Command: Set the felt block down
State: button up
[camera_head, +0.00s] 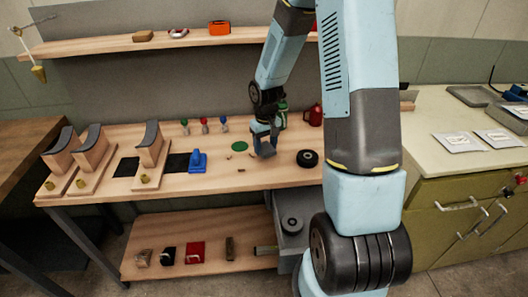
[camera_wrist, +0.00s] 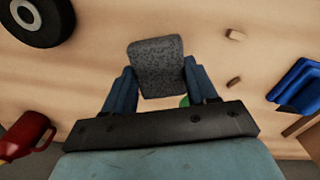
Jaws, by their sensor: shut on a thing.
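The felt block (camera_wrist: 158,66) is a speckled dark grey block with rounded corners. In the wrist view it sits between the two blue fingers of my gripper (camera_wrist: 158,88), which is shut on it. In the head view my gripper (camera_head: 264,150) hangs low over the wooden workbench (camera_head: 240,183), just right of a green disc (camera_head: 239,146). The block is hard to make out there. I cannot tell whether its underside touches the bench.
A black wheel (camera_head: 307,158) lies to the right of my gripper, with a red mug (camera_head: 316,115) behind it. A blue tool (camera_head: 197,160) stands to the left. Small tan pieces (camera_wrist: 234,83) lie nearby. Bare bench lies in front.

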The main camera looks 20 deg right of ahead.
jog(key=s+r, duration=0.9)
jog(key=s, duration=0.4)
jog(key=shift+s+r, duration=0.15)
jog(key=shift+s, duration=0.15)
